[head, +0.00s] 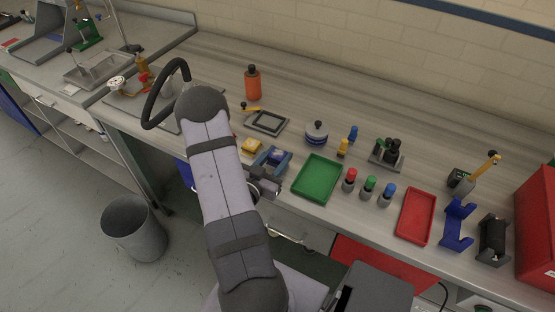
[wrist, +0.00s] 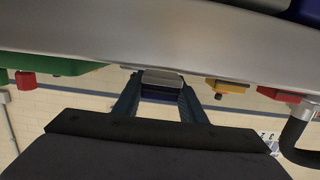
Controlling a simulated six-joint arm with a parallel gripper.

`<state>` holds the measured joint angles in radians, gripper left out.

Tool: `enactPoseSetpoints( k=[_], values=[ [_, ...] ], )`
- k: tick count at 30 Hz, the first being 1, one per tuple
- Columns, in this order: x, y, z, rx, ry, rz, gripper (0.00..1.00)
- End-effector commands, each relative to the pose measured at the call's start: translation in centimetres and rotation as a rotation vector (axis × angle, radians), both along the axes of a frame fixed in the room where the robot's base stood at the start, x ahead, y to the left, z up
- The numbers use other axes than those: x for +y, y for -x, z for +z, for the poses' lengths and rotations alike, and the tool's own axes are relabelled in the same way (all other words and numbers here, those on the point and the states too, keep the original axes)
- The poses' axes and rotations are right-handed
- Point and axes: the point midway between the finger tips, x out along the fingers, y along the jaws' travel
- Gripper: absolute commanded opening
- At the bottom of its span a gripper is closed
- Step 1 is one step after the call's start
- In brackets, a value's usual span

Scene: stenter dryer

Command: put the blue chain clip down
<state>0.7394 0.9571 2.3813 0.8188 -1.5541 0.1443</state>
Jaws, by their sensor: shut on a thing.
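My gripper (head: 271,162) is at the worktop's front edge, between a yellow block and a green tray. Its fingers are shut on the blue chain clip (head: 277,156), which is mostly hidden by the fingers in the head view. In the wrist view the gripper (wrist: 160,95) points toward the worktop, with the clip (wrist: 160,96) between the fingers, showing a grey part and a dark blue part. I cannot tell whether the clip touches the worktop.
The yellow block (head: 251,146) is close on the left, the green tray (head: 318,178) close on the right. A black frame (head: 267,122) and a striped round pot (head: 316,133) stand behind. Several capped bottles and a red tray (head: 416,215) are further right.

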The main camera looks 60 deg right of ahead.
Motion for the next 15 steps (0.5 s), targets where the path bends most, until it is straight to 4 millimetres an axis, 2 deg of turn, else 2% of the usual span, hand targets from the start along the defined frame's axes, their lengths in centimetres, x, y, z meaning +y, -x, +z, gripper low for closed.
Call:
enactPoseSetpoints(
  k=[6,15],
  values=[
    [0.0,0.0,-1.4,-0.001,0.002,0.0,0.09],
    [0.0,0.0,-1.6,-0.002,0.003,0.0,0.09]
  ],
)
